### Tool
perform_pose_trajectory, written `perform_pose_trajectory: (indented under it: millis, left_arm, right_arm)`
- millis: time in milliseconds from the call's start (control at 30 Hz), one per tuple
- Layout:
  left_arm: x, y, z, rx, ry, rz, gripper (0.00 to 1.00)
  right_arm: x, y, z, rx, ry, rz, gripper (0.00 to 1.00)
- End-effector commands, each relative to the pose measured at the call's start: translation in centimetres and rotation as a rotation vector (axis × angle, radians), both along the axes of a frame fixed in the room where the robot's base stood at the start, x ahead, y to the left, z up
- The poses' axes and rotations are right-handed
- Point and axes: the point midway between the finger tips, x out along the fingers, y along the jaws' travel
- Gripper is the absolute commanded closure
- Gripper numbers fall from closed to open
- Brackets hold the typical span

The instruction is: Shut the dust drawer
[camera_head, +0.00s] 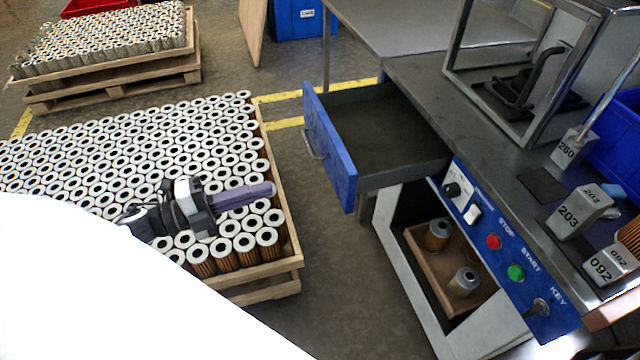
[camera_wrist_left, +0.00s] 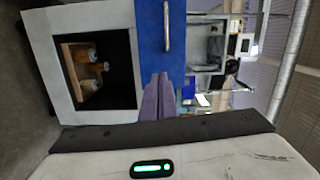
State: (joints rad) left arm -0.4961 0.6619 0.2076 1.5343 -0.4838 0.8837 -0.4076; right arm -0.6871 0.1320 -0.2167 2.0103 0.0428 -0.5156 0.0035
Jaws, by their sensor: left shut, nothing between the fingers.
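The dust drawer (camera_head: 390,131) is pulled out from the workbench, and its dark inside looks empty. Its blue front panel (camera_head: 328,149) has a metal handle (camera_head: 312,143) and faces left. My left gripper (camera_head: 272,190) is shut and empty, to the left of the drawer front and apart from it, over the edge of the filter pallet. In the left wrist view the shut purple fingers (camera_wrist_left: 157,98) point toward the blue front, with the handle (camera_wrist_left: 167,26) above them. My right gripper is in neither view.
A pallet of filter cartridges (camera_head: 283,235) stands under my left gripper. The bench (camera_head: 410,75) carries a metal frame and numbered blocks (camera_head: 580,212). A control panel (camera_head: 510,255) with buttons sits right of the drawer. Bare floor lies between pallet and bench.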

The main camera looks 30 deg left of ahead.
Motion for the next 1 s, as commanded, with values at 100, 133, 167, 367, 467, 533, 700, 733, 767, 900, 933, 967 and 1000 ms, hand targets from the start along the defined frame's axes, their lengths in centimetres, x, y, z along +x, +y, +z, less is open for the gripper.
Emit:
perform_pose_trajectory:
  millis: [100,133,167,367,467,533,700,733,767,900,933,967,1000]
  left_arm:
    - [-0.4,0.5,0.5,0.072,-0.053,-0.075,1.00]
    - [-0.4,0.4,0.6,0.080,-0.060,-0.084,1.00]
    - [-0.3,0.3,0.7,0.085,-0.065,-0.091,1.00]
    - [1.7,-1.4,0.9,0.085,-0.071,-0.095,1.00]
    - [3.4,-2.9,1.0,0.084,-0.072,-0.094,1.00]
    - [4.5,-3.9,0.9,0.082,-0.070,-0.095,1.00]
    - [7.2,-6.1,1.0,0.082,-0.070,-0.093,1.00]
    - [7.6,-6.5,1.0,0.082,-0.070,-0.094,1.00]
    - [8.0,-6.8,0.9,0.082,-0.069,-0.093,1.00]
    - [9.3,-7.9,0.9,0.082,-0.067,-0.092,1.00]
    - [9.5,-8.1,0.8,0.082,-0.066,-0.092,1.00]
    - [9.6,-8.3,0.8,0.082,-0.066,-0.092,1.00]
    - [9.8,-8.4,0.8,0.081,-0.065,-0.092,1.00]
  right_arm:
    - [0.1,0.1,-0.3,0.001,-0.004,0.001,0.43]
    - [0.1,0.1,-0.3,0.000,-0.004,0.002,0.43]
    - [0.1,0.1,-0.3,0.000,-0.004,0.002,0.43]
    - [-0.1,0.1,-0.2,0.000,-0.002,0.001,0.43]
    - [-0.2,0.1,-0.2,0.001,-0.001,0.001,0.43]
    - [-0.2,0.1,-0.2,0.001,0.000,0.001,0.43]
    - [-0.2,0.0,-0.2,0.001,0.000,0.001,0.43]
    - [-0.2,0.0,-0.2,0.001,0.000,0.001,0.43]
    - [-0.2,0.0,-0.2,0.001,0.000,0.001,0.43]
    - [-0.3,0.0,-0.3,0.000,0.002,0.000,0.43]
    - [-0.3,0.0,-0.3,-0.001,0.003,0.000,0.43]
    - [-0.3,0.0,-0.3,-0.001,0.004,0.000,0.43]
    - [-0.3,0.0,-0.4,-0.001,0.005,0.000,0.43]
